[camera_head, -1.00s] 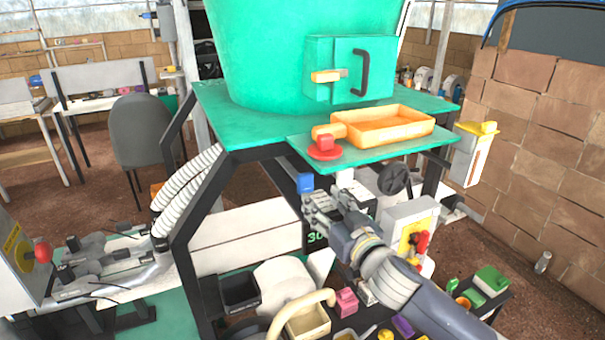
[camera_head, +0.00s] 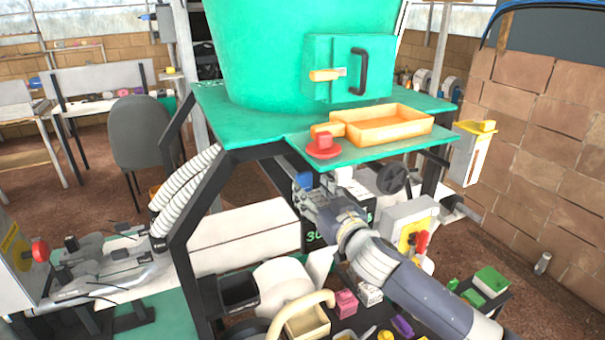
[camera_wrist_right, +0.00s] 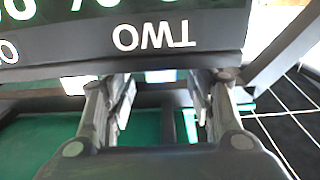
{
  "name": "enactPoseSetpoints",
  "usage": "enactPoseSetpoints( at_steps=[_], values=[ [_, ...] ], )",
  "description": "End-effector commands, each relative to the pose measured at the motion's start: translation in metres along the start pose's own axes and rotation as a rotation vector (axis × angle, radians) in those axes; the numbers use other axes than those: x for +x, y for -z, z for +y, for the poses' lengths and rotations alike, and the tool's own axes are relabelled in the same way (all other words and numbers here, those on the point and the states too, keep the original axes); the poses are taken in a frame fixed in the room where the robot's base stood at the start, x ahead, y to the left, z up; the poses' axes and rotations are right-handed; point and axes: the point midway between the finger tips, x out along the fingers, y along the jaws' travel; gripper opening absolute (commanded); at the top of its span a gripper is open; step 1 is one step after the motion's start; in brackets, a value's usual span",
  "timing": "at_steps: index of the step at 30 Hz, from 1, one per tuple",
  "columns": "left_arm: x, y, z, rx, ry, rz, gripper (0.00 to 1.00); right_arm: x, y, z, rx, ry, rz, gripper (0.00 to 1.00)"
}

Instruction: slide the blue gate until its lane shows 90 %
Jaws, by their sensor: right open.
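The blue gate's block (camera_head: 304,180) shows under the front edge of the green shelf, partly covered by my right gripper. My right gripper (camera_head: 308,194) is open, with its fingertips at the block; I cannot tell whether they touch it. In the right wrist view the two fingers (camera_wrist_right: 163,95) stand apart, and I see no blue between them. A dark display board with green digits (camera_head: 314,238) is partly hidden behind my right arm; its lane readings are not clear. In the right wrist view a board (camera_wrist_right: 155,38) reads "TWO" upside down. My left gripper is not in view.
A white block (camera_head: 344,174) sits right of the blue one under the green shelf (camera_head: 300,147). The shelf carries an orange tray (camera_head: 385,124) and a red knob (camera_head: 324,146). A black handwheel (camera_head: 391,179) and a grey box (camera_head: 408,217) stand close to my right arm.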

Motion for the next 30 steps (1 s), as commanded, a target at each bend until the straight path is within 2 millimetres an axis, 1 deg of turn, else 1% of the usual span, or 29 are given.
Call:
enactPoseSetpoints(
  at_steps=[18, 28, 29, 30],
  values=[
    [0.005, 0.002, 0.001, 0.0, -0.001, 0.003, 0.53, 0.03, 0.001, -0.001, 0.001, 0.001, 0.002, 0.5],
    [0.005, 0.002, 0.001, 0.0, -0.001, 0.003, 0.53, 0.032, 0.001, 0.0, 0.0, 0.0, 0.001, 0.5],
    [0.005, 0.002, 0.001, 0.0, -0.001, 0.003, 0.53, 0.032, 0.001, 0.0, 0.0, 0.0, 0.001, 0.43],
    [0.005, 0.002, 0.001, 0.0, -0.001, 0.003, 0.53, 0.032, 0.001, 0.0, 0.0, 0.0, 0.001, 0.34]
  ],
)
